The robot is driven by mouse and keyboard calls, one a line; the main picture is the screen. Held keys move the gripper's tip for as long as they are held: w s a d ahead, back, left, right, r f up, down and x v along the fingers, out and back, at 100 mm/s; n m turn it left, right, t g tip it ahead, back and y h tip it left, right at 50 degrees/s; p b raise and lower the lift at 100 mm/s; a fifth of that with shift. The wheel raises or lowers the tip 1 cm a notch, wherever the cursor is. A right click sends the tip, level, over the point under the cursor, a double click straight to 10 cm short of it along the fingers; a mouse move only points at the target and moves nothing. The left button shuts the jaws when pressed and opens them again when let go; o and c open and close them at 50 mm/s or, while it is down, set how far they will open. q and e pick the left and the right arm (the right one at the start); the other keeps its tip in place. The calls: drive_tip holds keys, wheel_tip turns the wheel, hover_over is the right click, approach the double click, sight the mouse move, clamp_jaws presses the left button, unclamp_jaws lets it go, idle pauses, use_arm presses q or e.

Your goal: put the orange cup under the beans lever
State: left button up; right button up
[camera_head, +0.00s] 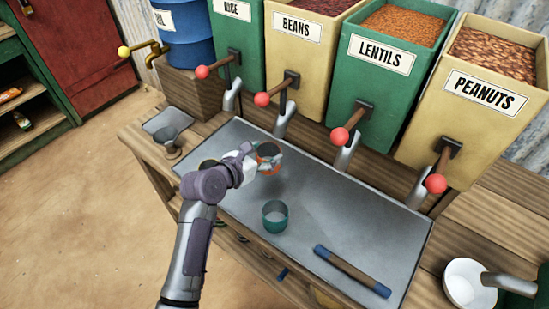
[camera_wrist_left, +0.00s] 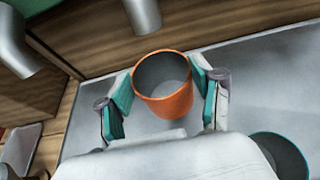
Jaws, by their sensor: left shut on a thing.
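The orange cup (camera_head: 268,149) stands upright at the back of the grey metal tray (camera_head: 330,195), partly hidden by my left gripper (camera_head: 258,162). In the left wrist view the cup (camera_wrist_left: 164,103) is empty and sits between the teal pads of the left gripper (camera_wrist_left: 162,98), which is shut on it. The beans lever (camera_head: 275,92) has a red ball and hangs on the bin labelled BEANS (camera_head: 298,30). Its metal spout (camera_head: 284,122) is just behind the cup; in the left wrist view a spout (camera_wrist_left: 143,14) shows just beyond the cup's rim. My right gripper is not seen.
A teal cup (camera_head: 275,216) and a blue-ended rod (camera_head: 352,271) are on the tray. Another cup (camera_head: 207,163) is partly hidden by my left arm. A white bowl (camera_head: 463,283) stands at the right. Neighbouring levers for rice (camera_head: 218,64) and lentils (camera_head: 350,127) flank the beans lever.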

sight(273, 146)
use_arm(q)
drive_tip(key=w+d, duration=0.2)
drive_tip(key=w, duration=0.1)
drive_tip(key=shift+w+d+r, duration=0.1)
drive_tip(key=shift+d, duration=0.05)
drive_tip(key=shift+w+d+f, duration=0.1)
drive_tip(key=shift+w+f, duration=0.1)
drive_tip(key=shift+f, duration=1.6)
wheel_tip(273, 146, down, 3)
drive_tip(key=shift+f, duration=0.1)
drive_tip(key=shift+w+f, duration=0.15)
drive_tip(key=shift+f, duration=0.1)
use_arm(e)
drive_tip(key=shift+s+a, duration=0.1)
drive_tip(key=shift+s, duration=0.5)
use_arm(q)
drive_tip(key=shift+d, duration=0.1)
